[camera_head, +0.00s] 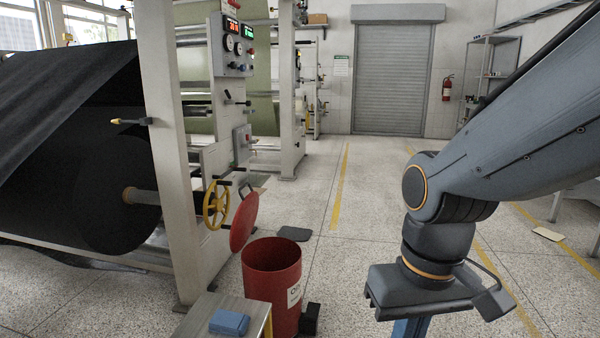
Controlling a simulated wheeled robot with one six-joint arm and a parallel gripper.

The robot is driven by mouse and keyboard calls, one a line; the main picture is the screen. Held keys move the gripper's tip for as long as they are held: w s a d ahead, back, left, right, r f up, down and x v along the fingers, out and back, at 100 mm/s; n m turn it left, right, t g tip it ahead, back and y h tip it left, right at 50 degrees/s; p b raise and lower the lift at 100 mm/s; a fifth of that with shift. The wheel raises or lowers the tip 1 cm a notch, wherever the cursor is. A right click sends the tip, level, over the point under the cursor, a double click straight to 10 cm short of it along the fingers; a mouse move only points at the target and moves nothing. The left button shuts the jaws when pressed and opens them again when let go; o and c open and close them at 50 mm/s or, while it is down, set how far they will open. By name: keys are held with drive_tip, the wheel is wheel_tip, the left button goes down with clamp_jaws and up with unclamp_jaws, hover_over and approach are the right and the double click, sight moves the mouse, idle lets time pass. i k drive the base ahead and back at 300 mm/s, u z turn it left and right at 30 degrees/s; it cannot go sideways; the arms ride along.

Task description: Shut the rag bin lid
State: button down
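The rag bin (267,287) is a red round can standing on the floor at the lower middle, with its mouth open and dark inside. A white label, partly turned away, is on its right side. Its red lid (244,222) stands up steeply at the bin's back left rim, with a dark handle near its top. A black block, perhaps a pedal, sits at the bin's lower right. My gripper (437,292) hangs at the end of my arm at the lower right, well apart from the bin and lid. Its fingers do not show clearly.
A low bench (208,318) with a folded blue cloth (229,323) stands just left of the bin. A machine with a black roll (60,170) and yellow handwheel (216,205) stands behind and left. Open speckled floor (350,260) lies between bin and arm.

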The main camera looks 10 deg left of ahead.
sight(245, 219)
drive_tip(key=z, duration=0.2)
drive_tip(key=i, duration=0.75)
drive_tip(key=u, duration=0.55)
drive_tip(key=i, duration=0.75)
drive_tip(key=u, duration=0.6)
